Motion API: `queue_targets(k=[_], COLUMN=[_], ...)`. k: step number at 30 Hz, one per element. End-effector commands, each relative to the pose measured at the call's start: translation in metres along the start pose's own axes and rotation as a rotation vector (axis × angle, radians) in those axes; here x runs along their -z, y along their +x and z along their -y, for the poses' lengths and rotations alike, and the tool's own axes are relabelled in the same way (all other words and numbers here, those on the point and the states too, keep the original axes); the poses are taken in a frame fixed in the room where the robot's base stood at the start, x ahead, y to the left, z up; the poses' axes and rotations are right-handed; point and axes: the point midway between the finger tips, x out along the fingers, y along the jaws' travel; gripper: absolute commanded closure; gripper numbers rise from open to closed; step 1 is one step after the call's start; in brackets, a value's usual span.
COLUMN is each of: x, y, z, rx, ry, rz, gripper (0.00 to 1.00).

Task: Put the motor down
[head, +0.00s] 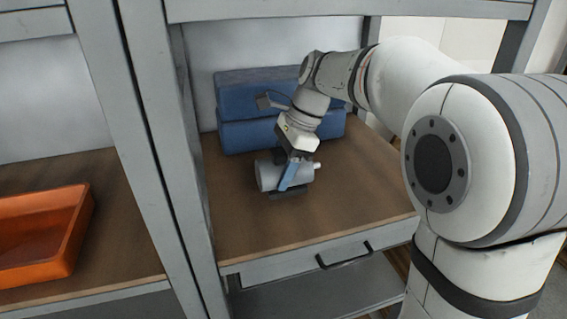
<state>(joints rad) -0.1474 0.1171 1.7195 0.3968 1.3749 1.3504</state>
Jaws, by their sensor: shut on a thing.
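The motor (268,175) is a grey cylinder with a light shaft at its right end and a dark base underneath. It lies level over the middle of the brown worktop (250,225). My gripper (290,181) comes down from above and is shut on the motor, with a blue finger across its near side. The base of the motor seems at or just above the worktop; I cannot tell whether it touches. The far finger is hidden behind the motor.
Blue bins (240,125) stand at the back of the worktop. Grey posts (160,150) frame the left side. An orange tray (60,240) sits on the left bench. A drawer with a black handle (345,256) is below the front edge. The worktop's front is clear.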

Motion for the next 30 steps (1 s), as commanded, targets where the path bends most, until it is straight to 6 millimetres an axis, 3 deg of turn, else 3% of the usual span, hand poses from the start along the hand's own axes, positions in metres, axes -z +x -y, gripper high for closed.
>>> queue_targets(k=[3, 16, 17, 24, 30], x=[0.0052, 0.0062, 0.0070, 0.0067, 0.0065], y=[0.0129, 0.0163, 0.0178, 0.0177, 0.0176], z=[0.0004, 0.0005, 0.0002, 0.0002, 0.0002], rx=[0.003, 0.003, 0.000, 0.000, 0.000], ry=[-0.002, -0.003, -0.002, -0.002, -0.003], rz=[0.001, 0.001, 0.000, 0.000, 0.000], gripper=[1.00, 1.00, 0.43, 0.24, 0.24])
